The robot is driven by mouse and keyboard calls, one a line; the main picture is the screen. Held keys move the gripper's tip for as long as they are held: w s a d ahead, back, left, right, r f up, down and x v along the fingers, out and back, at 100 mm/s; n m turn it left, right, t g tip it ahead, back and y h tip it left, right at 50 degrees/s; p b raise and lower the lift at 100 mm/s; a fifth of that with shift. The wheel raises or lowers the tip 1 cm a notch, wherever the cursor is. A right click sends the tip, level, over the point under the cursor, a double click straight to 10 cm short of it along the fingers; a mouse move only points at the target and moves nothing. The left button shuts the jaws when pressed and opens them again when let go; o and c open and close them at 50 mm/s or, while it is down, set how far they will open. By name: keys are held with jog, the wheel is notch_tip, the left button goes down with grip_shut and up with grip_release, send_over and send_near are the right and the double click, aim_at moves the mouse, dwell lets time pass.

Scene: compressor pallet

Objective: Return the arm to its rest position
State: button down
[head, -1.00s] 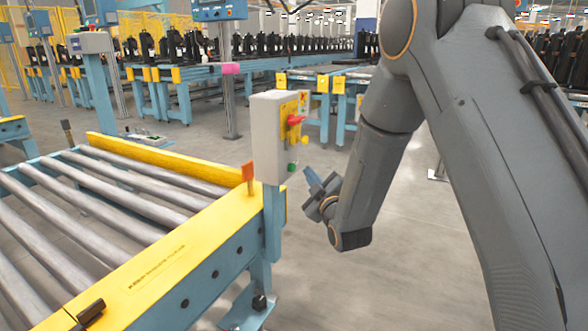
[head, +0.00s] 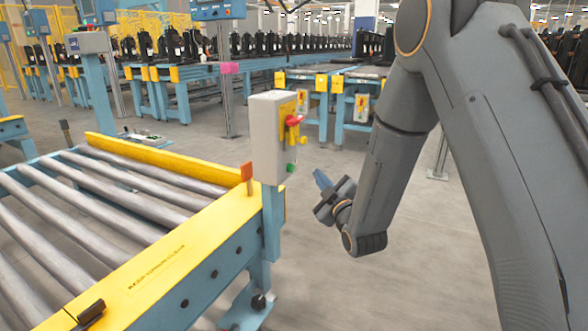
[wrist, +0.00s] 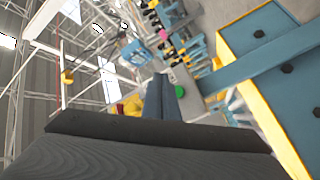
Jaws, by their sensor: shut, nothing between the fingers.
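My gripper (head: 322,180) is at the end of my arm, right of the control box (head: 273,137) and apart from it. Its blue-grey fingers point up and left in the head view. In the wrist view the fingers (wrist: 165,98) are together with nothing between them. The control box is a white case with a yellow plate, a red knob and a green button, on a blue post at the conveyor's corner. The green button (wrist: 180,91) shows just beyond the fingertips in the wrist view.
A roller conveyor (head: 150,262) with yellow edges and a blue frame fills the left front. Blue conveyor tables with black compressors (head: 200,47) stand at the back. The grey floor (head: 330,285) between the conveyor and my arm is clear.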

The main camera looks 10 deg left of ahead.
jog(key=s+a+f+m+g+h, duration=0.1)
jog(key=s+f+m+g+h, duration=0.15)
jog(key=s+g, duration=0.4)
jog(key=s+a+f+m+g+h, duration=0.1)
jog(key=s+m+g, duration=0.2)
jog(key=s, duration=0.6)
jog(key=s+d+m+g+h, duration=0.2)
jog(key=s+d+g, duration=0.2)
jog(key=s, duration=1)
jog(key=s+d+m+g+h, duration=0.1)
jog(key=s+d+g+h, duration=0.2)
jog(key=s, duration=1)
jog(key=d+r+m+p, duration=0.3)
jog(key=d+r+p, duration=0.5)
jog(key=r+p, duration=0.3)
jog(key=s+d+r+m+p, duration=0.1)
jog(key=d+r+m+p, duration=0.2)
jog(key=d+r+p, duration=0.6)
jog(key=r+y+p, duration=0.1)
jog(key=p, duration=0.4)
jog(key=shift+r+g, duration=0.35)
jog(key=shift+a, duration=0.1)
